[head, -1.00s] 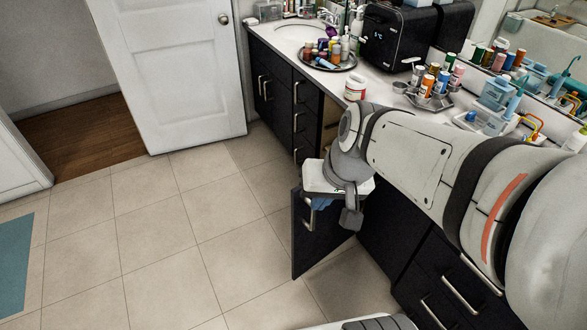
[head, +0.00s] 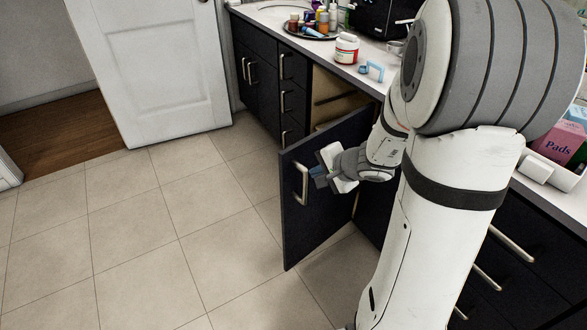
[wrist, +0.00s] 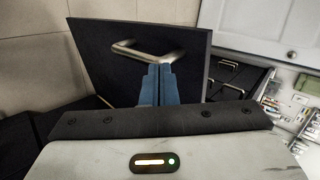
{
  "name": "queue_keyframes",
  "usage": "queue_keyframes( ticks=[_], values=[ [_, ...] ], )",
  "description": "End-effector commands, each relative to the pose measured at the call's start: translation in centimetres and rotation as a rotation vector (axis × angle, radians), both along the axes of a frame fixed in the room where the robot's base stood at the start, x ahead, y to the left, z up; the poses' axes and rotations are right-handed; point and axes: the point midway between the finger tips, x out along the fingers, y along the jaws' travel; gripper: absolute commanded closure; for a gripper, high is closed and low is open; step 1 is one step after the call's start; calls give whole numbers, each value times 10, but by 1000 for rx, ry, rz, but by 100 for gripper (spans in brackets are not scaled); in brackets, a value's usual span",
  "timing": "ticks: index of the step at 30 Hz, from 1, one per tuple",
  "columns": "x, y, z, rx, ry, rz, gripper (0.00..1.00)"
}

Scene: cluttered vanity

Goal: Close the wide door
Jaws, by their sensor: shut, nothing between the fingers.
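The wide door (head: 325,225) is a dark cabinet door with a silver bar handle (head: 302,184) near its free edge. It stands open, swung out from the vanity over the floor tiles. The handle also shows in the wrist view (wrist: 148,50). My gripper (head: 318,176) is at the handle side of the door, in front of its outer face. Its blue fingers (wrist: 157,76) are shut together with nothing between them, just below the handle in the wrist view. Whether the fingertips touch the door, I cannot tell.
A red and white jar (head: 346,48) and a bottle tray (head: 312,30) stand on the counter above. A white room door (head: 150,65) stands at the back. Floor tiles (head: 135,240) at left are clear.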

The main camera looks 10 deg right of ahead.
Motion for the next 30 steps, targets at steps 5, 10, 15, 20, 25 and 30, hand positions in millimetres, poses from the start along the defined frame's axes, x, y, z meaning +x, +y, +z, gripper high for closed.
queue_keyframes(
  ticks=[5, 10, 15, 20, 25, 30],
  values=[
    [25, 15, -30, 2, 3, 4, 100],
    [48, 27, -54, 1, 3, 4, 100],
    [71, 39, -49, 0, 0, 4, 100],
    [81, 44, -50, 1, -1, 2, 100],
    [84, 45, -50, 0, -1, 1, 100],
    [84, 44, -50, 0, -1, 0, 100]
  ],
)
